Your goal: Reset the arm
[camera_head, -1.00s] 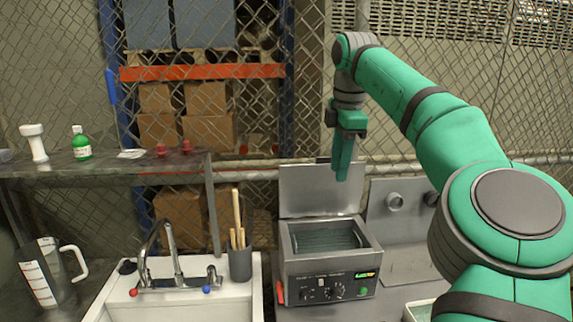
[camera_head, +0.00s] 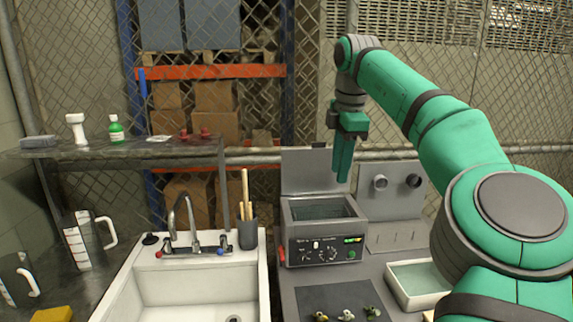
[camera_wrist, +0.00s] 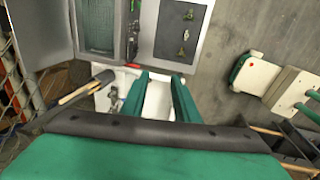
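My green arm reaches in from the right in the head view. My gripper (camera_head: 342,176) hangs fingers down, above and in front of the raised lid of the grey tank unit (camera_head: 318,248). In the wrist view my gripper (camera_wrist: 160,78) shows two green fingers spread apart with nothing held between them. The tank's open basin also shows in the wrist view (camera_wrist: 97,25), at the upper left. The fingers look clear of the tank in the head view.
A dark mat (camera_head: 318,298) with several small parts lies in front of the tank. A pale tray (camera_head: 423,302) is to its right. A white sink (camera_head: 140,300) with a tap and a cup of sticks (camera_head: 247,235) is left. A shelf (camera_head: 120,151) holds bottles.

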